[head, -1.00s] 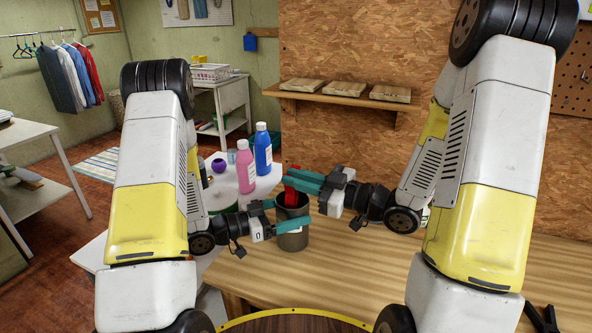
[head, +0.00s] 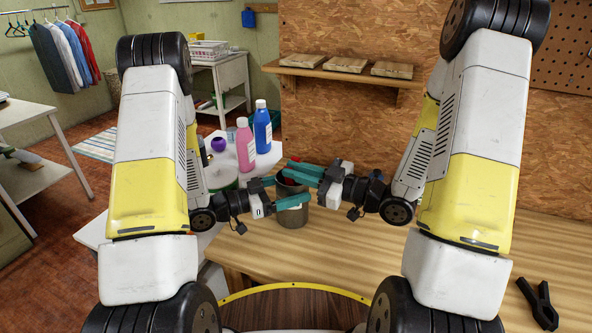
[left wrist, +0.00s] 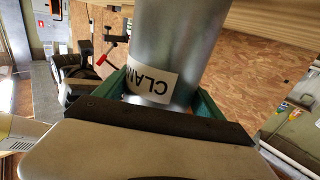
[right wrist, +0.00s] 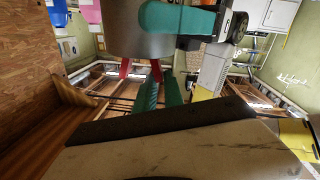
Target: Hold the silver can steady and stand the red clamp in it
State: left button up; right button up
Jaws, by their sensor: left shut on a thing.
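The silver can (head: 292,216) stands upright on the wooden workbench. Its label shows in the left wrist view (left wrist: 152,82). My left gripper (head: 286,196) is shut around the can's side, one finger on each side. The red clamp (right wrist: 126,68) is in the can's mouth, with two red ends sticking out past the rim in the right wrist view. In the head view, fingers hide most of it. My right gripper (head: 303,172) is just above the rim. Its teal fingers are apart, beside the clamp's ends, and do not appear to grip it.
A black clamp (head: 540,302) lies at the bench's right. A pink bottle (head: 246,145) and a blue bottle (head: 262,127) stand on the white table behind the can. A shelf (head: 340,70) is on the wall.

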jog(key=o, duration=0.5)
jog(key=shift+o, duration=0.2)
jog(key=v, duration=1.2)
pick_arm(q)
jog(key=o, duration=1.4)
